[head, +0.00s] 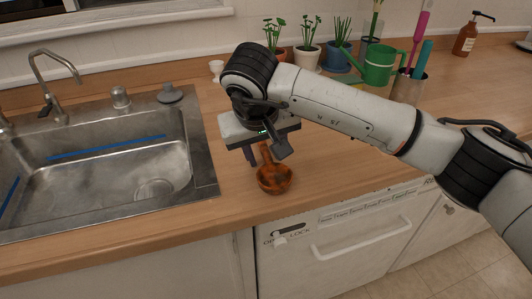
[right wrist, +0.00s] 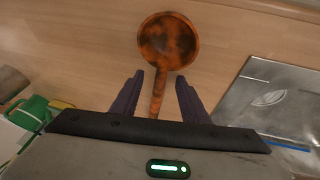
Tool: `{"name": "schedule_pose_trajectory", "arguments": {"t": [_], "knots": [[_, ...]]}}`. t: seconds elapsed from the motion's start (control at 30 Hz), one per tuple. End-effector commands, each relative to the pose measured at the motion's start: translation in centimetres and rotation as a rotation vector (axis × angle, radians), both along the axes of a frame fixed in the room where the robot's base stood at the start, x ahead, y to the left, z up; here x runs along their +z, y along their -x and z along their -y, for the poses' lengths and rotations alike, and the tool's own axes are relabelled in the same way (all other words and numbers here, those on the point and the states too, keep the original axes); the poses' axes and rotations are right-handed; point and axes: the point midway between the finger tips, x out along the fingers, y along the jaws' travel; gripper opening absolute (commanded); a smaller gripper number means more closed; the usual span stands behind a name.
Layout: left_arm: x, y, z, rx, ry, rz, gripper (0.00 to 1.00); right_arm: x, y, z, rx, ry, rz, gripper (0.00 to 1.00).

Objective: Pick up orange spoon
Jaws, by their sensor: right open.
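The orange spoon (head: 274,179), mottled orange and dark brown with a round bowl, lies on the wooden counter near its front edge, right of the sink. It also shows in the right wrist view (right wrist: 167,42), with its handle pointing toward my gripper. My right gripper (head: 266,156) is over the handle end of the spoon. In the right wrist view its two dark fingers (right wrist: 160,92) are apart, one on each side of the handle, with gaps between them and the handle. Whether the fingers are down at the handle's height is hard to tell. My left gripper is not in view.
A metal sink (head: 205,170) with a faucet (head: 52,75) is at the left. Potted plants (head: 306,55), a green watering can (head: 379,64) and a utensil holder (head: 409,87) stand at the back. A dishwasher (head: 335,240) is below the counter.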

Motion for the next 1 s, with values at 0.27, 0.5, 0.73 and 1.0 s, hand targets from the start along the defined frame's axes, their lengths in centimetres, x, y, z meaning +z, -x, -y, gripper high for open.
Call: {"name": "schedule_pose_trajectory", "arguments": {"t": [0.27, 0.5, 0.73, 1.0], "knots": [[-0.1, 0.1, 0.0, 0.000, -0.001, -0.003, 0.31, 0.0, 0.0, 0.0, 0.000, 0.000, 0.000, 0.11], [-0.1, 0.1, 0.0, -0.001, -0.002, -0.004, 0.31, 0.1, 0.0, 0.0, 0.001, -0.001, 0.001, 0.00], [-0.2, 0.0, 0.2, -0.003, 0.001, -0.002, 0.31, 1.7, -0.1, 0.0, 0.000, -0.001, 0.005, 0.00], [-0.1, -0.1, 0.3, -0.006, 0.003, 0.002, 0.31, 7.1, -0.1, 0.0, 0.000, -0.001, 0.005, 0.00]]}}
